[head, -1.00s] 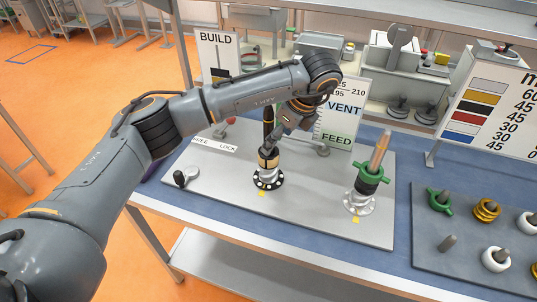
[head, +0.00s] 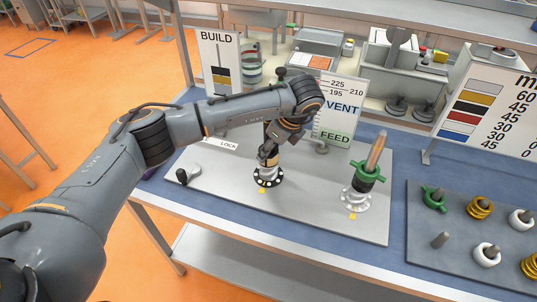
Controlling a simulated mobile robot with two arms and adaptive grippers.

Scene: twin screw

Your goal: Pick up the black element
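My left arm reaches across the board from the left. My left gripper (head: 271,149) points down at the upper part of the left stand, which has a black-and-white dotted base (head: 268,178). A tan-yellow element (head: 268,161) shows low on this stand, with dark parts at the gripper above it. The gripper hides much of the stand's upper part, so I cannot tell whether its fingers are closed on a black element. The right stand carries a green winged element (head: 367,170) and a black element (head: 362,184) below it, around a tan rod (head: 376,150). My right gripper is not in view.
A black-knobbed lever (head: 183,176) is at the grey board's left. A dark tray (head: 420,255) at the right holds green, yellow and white elements on pegs. The BUILD card (head: 220,65) and VENT/FEED sign (head: 338,110) stand behind. The board's front is clear.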

